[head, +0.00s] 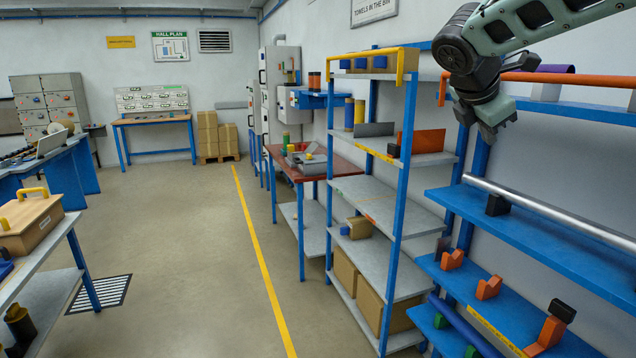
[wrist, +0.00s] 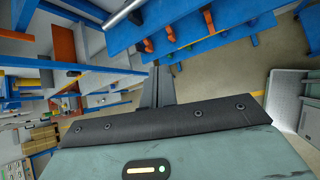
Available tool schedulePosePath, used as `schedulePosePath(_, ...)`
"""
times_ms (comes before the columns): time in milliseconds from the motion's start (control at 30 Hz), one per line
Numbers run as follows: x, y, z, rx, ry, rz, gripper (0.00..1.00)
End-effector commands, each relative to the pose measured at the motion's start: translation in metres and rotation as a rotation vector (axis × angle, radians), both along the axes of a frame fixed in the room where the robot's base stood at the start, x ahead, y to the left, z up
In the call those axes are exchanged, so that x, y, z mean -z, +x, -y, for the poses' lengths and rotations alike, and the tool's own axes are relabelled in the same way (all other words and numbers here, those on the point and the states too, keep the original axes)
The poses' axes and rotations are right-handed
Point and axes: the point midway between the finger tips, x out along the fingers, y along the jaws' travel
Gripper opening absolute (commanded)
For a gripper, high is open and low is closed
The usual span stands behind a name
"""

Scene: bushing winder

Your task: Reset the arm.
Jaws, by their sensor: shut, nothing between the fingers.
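My gripper (head: 493,128) hangs at the upper right of the head view, in front of the shelf racks. Its fingers point down and it holds nothing. In the wrist view the fingers (wrist: 157,88) show close together above the dark gripper body. My arm (head: 530,25) reaches in from the top right corner of the head view. The gripper appears apart from the shelves, though its exact distance from them cannot be told.
A blue rack (head: 560,238) on the right holds a metal bar (head: 545,208) and orange supports. A grey shelf unit (head: 385,205) with boxes stands beside it. A red-topped table (head: 345,167) is farther back. The floor (head: 190,250) along the yellow line is clear.

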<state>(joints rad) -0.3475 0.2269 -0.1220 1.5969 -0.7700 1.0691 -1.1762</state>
Motion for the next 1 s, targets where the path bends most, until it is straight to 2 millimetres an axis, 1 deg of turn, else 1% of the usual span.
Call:
schedulePosePath(33, 0.032, -0.016, -0.021, 0.011, 0.086, -0.004, 0.0)
schedulePosePath(67, 0.047, -0.025, -0.034, 0.027, 0.14, -0.004, 0.0)
schedulePosePath(100, 0.067, -0.039, -0.051, 0.049, 0.209, -0.01, 0.0)
schedulePosePath(167, 0.095, -0.063, -0.075, 0.091, 0.31, -0.021, 0.0)
schedulePosePath(200, 0.113, -0.08, -0.09, 0.123, 0.375, -0.03, 0.0)
schedulePosePath(267, 0.14, -0.107, -0.112, 0.182, 0.465, -0.048, 0.0)
schedulePosePath(300, 0.158, -0.127, -0.125, 0.227, 0.521, -0.063, 0.0)
schedulePosePath(367, 0.183, -0.158, -0.143, 0.302, 0.598, -0.085, 0.0)
schedulePosePath(400, 0.199, -0.18, -0.153, 0.358, 0.643, -0.101, 0.0)
schedulePosePath(467, 0.223, -0.214, -0.167, 0.45, 0.705, -0.124, 0.0)
schedulePosePath(500, 0.239, -0.237, -0.173, 0.514, 0.739, -0.137, 0.0)
schedulePosePath(567, 0.259, -0.269, -0.181, 0.613, 0.781, -0.154, 0.0)
schedulePosePath(600, 0.272, -0.288, -0.183, 0.678, 0.8, -0.162, 0.0)
schedulePosePath(700, 0.296, -0.329, -0.185, 0.82, 0.83, -0.17, 0.0)
schedulePosePath(733, 0.302, -0.338, -0.185, 0.855, 0.837, -0.17, 0.0)
schedulePosePath(800, 0.311, -0.354, -0.183, 0.919, 0.843, -0.168, 0.0)
schedulePosePath(833, 0.314, -0.359, -0.183, 0.94, 0.845, -0.167, 0.0)
schedulePosePath(900, 0.317, -0.366, -0.182, 0.969, 0.849, -0.164, 0.0)
schedulePosePath(1000, 0.318, -0.368, -0.182, 0.983, 0.85, -0.164, 0.0)
